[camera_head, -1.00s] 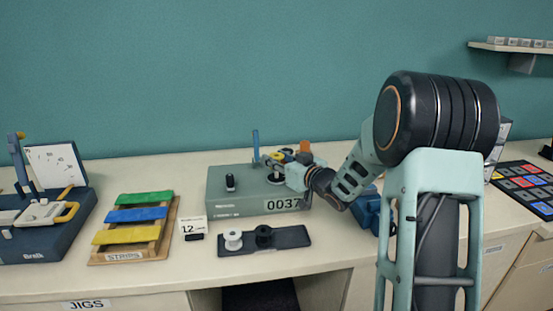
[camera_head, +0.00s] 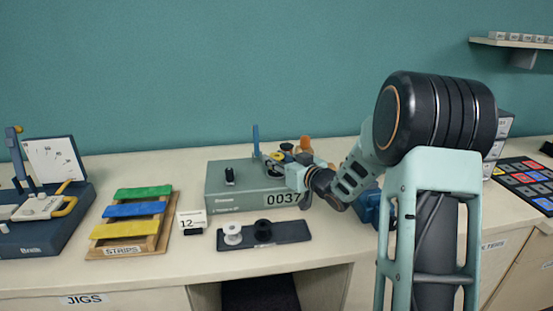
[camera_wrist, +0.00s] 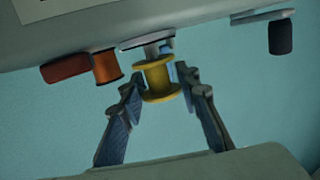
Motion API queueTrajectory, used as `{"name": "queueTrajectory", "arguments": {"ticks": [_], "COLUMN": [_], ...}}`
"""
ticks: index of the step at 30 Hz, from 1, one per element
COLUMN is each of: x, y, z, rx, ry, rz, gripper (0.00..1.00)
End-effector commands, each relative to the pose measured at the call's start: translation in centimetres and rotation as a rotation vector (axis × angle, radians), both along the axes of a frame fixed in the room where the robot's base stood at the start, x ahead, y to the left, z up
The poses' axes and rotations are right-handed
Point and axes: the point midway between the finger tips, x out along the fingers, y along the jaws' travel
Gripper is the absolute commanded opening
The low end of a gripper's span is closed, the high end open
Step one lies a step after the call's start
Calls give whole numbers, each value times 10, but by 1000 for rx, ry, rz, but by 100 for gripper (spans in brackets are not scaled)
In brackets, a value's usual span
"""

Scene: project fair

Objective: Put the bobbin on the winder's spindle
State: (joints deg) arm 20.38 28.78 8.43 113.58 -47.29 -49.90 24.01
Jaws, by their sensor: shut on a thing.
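The winder (camera_head: 222,186) is a grey-green box with the number 0037 on its front. A blue post (camera_head: 256,141) stands at its back. My gripper (camera_head: 283,165) is over the right part of its top. In the wrist view my gripper (camera_wrist: 160,92) has its two fingers on either side of the yellow bobbin (camera_wrist: 158,78) and is shut on it. The bobbin is in line with a grey round part (camera_wrist: 146,40) of the winder. The spindle is hidden, so I cannot tell whether the bobbin is around it or only close to it.
An orange spool (camera_wrist: 107,67) sits close beside the bobbin, and a black knob (camera_head: 229,175) is on the winder's left. In front lies a dark tray (camera_head: 290,230) with a white spool (camera_head: 232,234) and a black one (camera_head: 263,230). Coloured strips (camera_head: 135,210) lie left.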

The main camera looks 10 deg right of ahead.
Motion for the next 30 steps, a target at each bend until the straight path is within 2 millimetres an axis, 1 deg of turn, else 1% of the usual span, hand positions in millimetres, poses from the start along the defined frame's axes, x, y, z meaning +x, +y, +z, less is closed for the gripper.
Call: {"name": "queueTrajectory", "arguments": {"ticks": [3,14,24,30], "x": [0,0,0,0], "y": [0,0,0,0], "z": [-4,-4,-12,-11], "rx": [0,0,0,0], "ry": [0,0,0,0], "rz": [0,0,0,0], "gripper": [14,14,14,14]}}
